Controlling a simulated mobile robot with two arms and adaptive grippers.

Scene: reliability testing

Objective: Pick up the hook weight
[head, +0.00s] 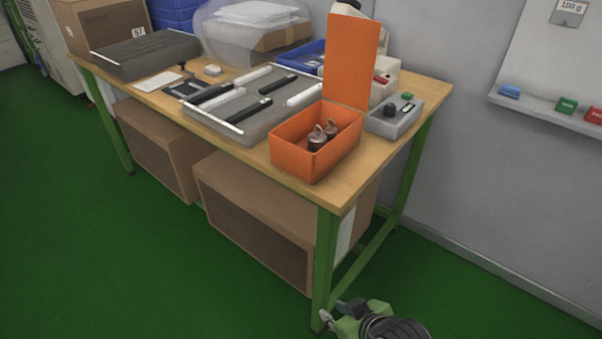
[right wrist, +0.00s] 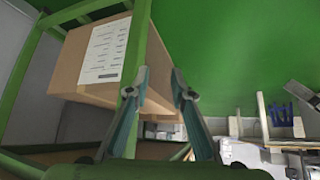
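The box's orange lid is raised. My right gripper (head: 333,312) is low at the bottom edge of that view, beside the table's front leg and far below the tabletop. In the right wrist view its two fingers (right wrist: 161,78) are apart with nothing between them. The weights do not show in the wrist view. My left gripper is not in view.
The wooden table (head: 350,186) has a green frame; its front leg (head: 324,260) is close to my right gripper. Cardboard boxes (head: 262,210) stand underneath. A small grey box (head: 395,120) sits right of the orange box; a grey tray (head: 240,120) lies left. The green floor in front is clear.

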